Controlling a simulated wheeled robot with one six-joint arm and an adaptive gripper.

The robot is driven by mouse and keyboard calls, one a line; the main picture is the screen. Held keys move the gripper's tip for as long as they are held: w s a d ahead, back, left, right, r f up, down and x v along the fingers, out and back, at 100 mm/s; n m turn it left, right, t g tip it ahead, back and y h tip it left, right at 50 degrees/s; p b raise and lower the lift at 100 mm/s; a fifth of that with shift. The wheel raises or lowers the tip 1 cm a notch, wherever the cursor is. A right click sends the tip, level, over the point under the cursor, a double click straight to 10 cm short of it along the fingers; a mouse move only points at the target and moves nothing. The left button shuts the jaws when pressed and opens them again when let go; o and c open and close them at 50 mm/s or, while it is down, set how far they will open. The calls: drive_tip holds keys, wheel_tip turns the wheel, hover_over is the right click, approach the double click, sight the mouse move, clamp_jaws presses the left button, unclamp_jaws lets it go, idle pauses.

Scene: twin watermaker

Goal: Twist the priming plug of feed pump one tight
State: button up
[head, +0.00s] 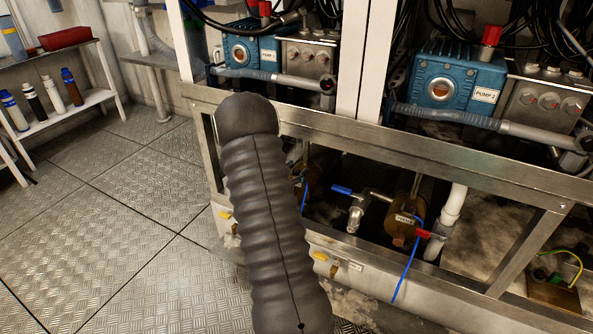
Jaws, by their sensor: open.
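Low inside the frame, a brown cylindrical body (400,218) has a small label too small to read surely. A red fitting (424,233) sits at its right end, with a blue cord (405,270) hanging close by. Another brown body (313,175) is partly hidden behind my arm and the beam. I cannot tell which is feed pump one, nor pick out its priming plug for certain.
Two blue pumps, left (251,49) and right (450,78), stand above a steel beam (400,150). A blue-handled valve (356,205) and white pipe (452,208) are below. Shelves with bottles (34,104) stand at left. The plate floor (110,230) is clear.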

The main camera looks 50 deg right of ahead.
clamp_jaws()
idle(0.3)
drive_tip(key=shift+m+g+b, duration=0.45)
drive_tip(key=shift+m+g, duration=0.45)
unclamp_jaws()
